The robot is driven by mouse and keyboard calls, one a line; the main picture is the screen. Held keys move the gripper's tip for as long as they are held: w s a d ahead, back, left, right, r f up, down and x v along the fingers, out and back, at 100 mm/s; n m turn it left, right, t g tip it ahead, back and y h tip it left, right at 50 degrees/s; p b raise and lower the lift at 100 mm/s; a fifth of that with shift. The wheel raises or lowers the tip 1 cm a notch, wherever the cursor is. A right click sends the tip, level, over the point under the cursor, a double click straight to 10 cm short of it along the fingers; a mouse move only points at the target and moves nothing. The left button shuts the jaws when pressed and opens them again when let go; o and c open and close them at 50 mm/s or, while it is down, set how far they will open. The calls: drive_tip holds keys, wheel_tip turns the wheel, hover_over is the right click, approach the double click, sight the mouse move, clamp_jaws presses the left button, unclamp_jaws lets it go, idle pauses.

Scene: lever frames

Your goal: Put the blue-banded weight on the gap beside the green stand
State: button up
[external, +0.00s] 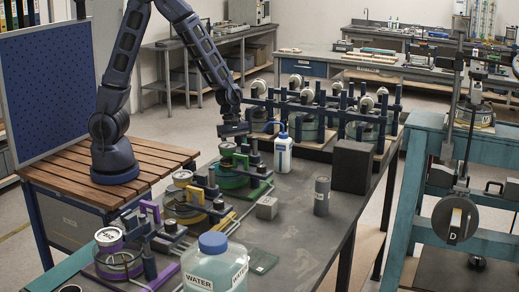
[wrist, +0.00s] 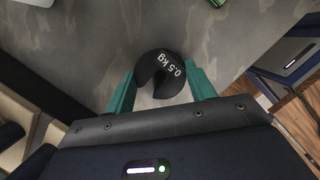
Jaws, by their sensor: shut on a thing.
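My gripper (wrist: 160,82) is shut on a dark slotted weight marked 0.5 kg (wrist: 155,62), held between its two green fingers in the wrist view. No blue band shows on the side I see, so I cannot tell whether it is the blue-banded weight. In the external view my gripper (external: 234,130) hangs over the bench around the green stand (external: 236,182); the held weight cannot be made out clearly there. The green stand has dark posts and a disc-like weight on it. The gap beside it is not clearly visible.
A yellow stand (external: 188,212) and a purple stand (external: 118,262) stand nearer the front. A water jug (external: 214,268), grey block (external: 267,208), grey cylinder (external: 322,196), white bottle (external: 283,153) and dark box (external: 351,167) stand on the bench. Its right front is mostly clear.

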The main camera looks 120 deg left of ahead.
drive_tip(key=o, duration=1.4)
drive_tip(key=shift+c, duration=0.2)
drive_tip(key=v, duration=1.2)
drive_tip(key=s+d+r+m, duration=0.2)
drive_tip(key=d+r+m, duration=0.3)
drive_tip(key=d+m, duration=0.2)
drive_tip(key=s+d+r+m, duration=0.3)
drive_tip(key=d+r+m, duration=0.3)
drive_tip(key=d, duration=0.1)
drive_tip(key=s+d+r+m+t+y, duration=0.2)
drive_tip(key=s+d+r+m, duration=0.3)
drive_tip(key=s+d+m, duration=0.5)
drive_tip(key=shift+s+r+m, duration=0.35)
drive_tip(key=shift+s+m, duration=0.3)
drive_tip(key=shift+m, duration=1.95)
